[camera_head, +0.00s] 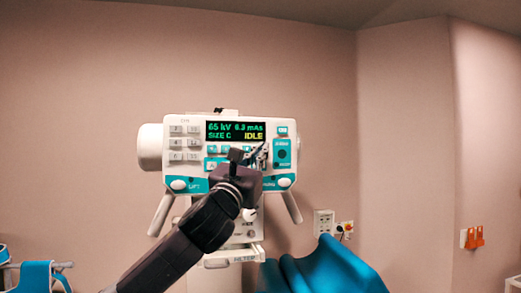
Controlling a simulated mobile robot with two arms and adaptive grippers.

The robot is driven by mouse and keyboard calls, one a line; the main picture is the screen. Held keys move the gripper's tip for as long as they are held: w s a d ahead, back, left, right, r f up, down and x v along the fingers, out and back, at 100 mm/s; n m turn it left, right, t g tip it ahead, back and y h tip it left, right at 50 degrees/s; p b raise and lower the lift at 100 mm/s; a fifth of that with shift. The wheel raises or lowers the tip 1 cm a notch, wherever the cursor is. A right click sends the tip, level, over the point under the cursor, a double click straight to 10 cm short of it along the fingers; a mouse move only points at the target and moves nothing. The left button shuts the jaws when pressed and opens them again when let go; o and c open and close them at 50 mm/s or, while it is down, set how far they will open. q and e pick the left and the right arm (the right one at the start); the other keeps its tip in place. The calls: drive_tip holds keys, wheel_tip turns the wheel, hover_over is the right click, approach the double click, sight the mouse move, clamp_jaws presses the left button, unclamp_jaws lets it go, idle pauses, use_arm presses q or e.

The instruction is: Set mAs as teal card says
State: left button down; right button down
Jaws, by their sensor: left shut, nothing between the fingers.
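The control panel (232,124) is a white unit with teal parts, facing me in the middle of the head view. Its dark display (236,131) reads 65 kV, 6.3 mAs, SIZE C and IDLE. Pale buttons (184,142) sit left of the display, and a row of teal and white buttons lies below it. My left gripper (261,151) is shut and empty, in front of the panel just below the display's right end. It hides some buttons there; I cannot tell whether it touches one. I cannot make out a separate teal card. My right gripper is not in view.
A teal plate with a dark round part (282,153) is at the panel's right. Handles (291,207) stick out below. Teal drapes (330,268) lie at the bottom. A wall socket (324,222) and orange clips (474,237) are to the right.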

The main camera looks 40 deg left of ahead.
use_arm(q)
drive_tip(key=shift+s+d, duration=0.3)
drive_tip(key=shift+d, duration=0.1)
drive_tip(key=s+d, duration=0.1)
drive_tip(key=d, duration=0.1)
drive_tip(key=s+d+p, duration=0.1)
drive_tip(key=s, duration=0.1)
drive_tip(key=shift+s+d, duration=0.15)
drive_tip(key=shift+d, duration=0.2)
idle(1.8)
